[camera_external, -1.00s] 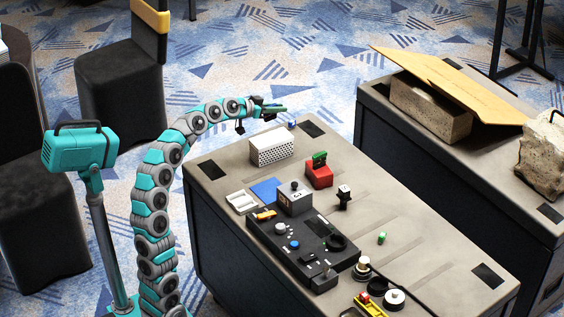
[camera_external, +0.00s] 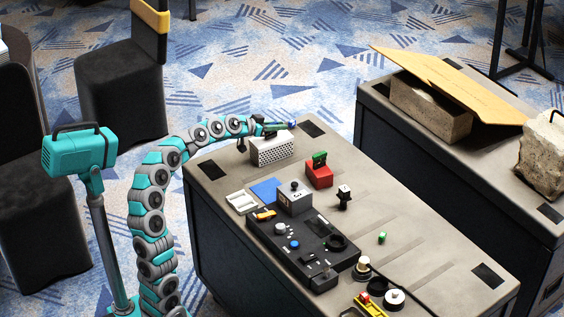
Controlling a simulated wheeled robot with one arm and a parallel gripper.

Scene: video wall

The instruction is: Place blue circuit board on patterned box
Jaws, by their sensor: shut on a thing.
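My gripper (camera_external: 284,125) is at the far left end of the near table, reaching just past the white patterned box. It is shut on a small blue piece (camera_external: 292,123), mostly hidden by the fingers; I cannot tell whether this is the blue circuit board. The patterned box (camera_external: 272,151), white with dark dots on its front, stands on the table just below and left of the fingertips; part of its top is hidden by my arm. A flat blue square (camera_external: 264,190) lies on the table in front of the box.
A red block with a green top (camera_external: 319,173), a grey box with a knob (camera_external: 294,199) and a black control panel (camera_external: 300,245) stand nearer. A white tray (camera_external: 242,202) is at the left edge.

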